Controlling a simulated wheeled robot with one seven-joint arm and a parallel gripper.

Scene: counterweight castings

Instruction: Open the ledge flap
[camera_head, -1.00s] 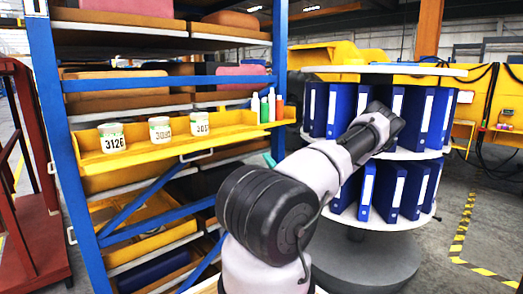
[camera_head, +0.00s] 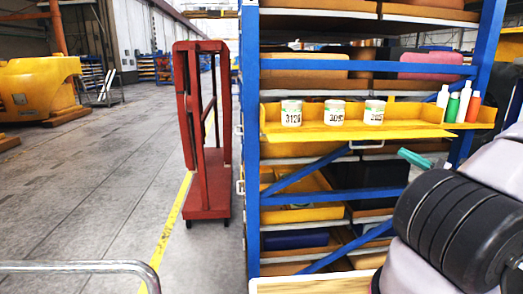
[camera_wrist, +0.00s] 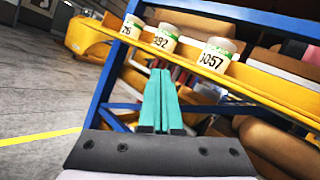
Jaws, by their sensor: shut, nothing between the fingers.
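The yellow ledge flap (camera_head: 400,131) juts out level from the front of the blue rack. Three white labelled cans stand on it: 3126 (camera_head: 291,113), one whose number is hard to read (camera_head: 334,113), and 3057 (camera_head: 374,112). Several small bottles (camera_head: 458,106) stand at its right end. A pale handle (camera_head: 378,147) shows just under the ledge. My gripper (camera_head: 411,157) has teal fingers, shut and empty, below the ledge's right part and apart from it in the picture. In the wrist view the fingers (camera_wrist: 160,74) point toward the ledge (camera_wrist: 262,88), below the cans.
The blue rack (camera_head: 249,170) holds boxes above and below the ledge. A red trolley (camera_head: 207,190) stands close on its left. Open grey floor (camera_head: 90,190) lies further left, with a yellow line. A grey rail (camera_head: 80,266) shows at lower left.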

